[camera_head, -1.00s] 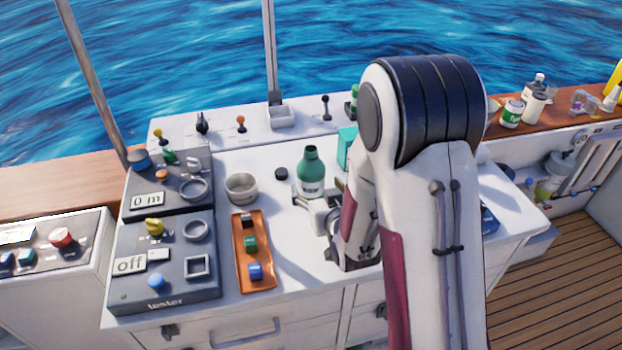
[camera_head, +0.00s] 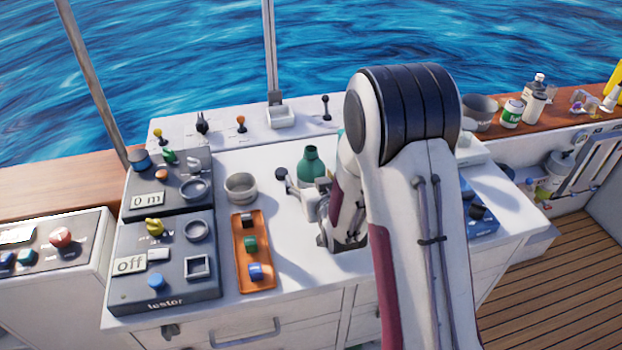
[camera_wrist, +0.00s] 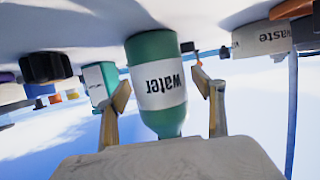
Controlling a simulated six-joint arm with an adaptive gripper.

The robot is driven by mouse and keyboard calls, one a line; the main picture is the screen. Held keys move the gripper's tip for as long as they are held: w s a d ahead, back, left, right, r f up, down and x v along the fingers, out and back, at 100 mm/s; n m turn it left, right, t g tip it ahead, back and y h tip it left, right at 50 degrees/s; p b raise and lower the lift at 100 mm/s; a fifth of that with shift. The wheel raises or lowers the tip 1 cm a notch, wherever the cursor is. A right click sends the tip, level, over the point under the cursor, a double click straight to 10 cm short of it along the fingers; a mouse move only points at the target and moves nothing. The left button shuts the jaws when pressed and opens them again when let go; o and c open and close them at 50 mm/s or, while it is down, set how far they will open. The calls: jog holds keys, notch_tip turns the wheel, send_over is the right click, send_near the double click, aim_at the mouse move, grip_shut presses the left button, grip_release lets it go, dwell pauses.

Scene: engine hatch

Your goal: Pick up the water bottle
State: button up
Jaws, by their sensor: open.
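The green water bottle (camera_head: 311,165) stands upright on the white counter, its lower part partly hidden by my gripper in the head view. In the wrist view, which is upside down, the bottle (camera_wrist: 158,88) shows its white "water" label between my two fingers. My gripper (camera_head: 303,184) is open in front of the bottle; the wrist view also shows its fingers (camera_wrist: 160,82), one on each side with gaps to the bottle. Whether a finger touches it cannot be told.
Bare counter lies between tray and gripper.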

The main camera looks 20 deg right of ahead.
aim_at(310, 146)
jog(key=c, duration=1.5)
jog(key=shift+r, duration=0.45)
jog(key=shift+r, duration=4.55)
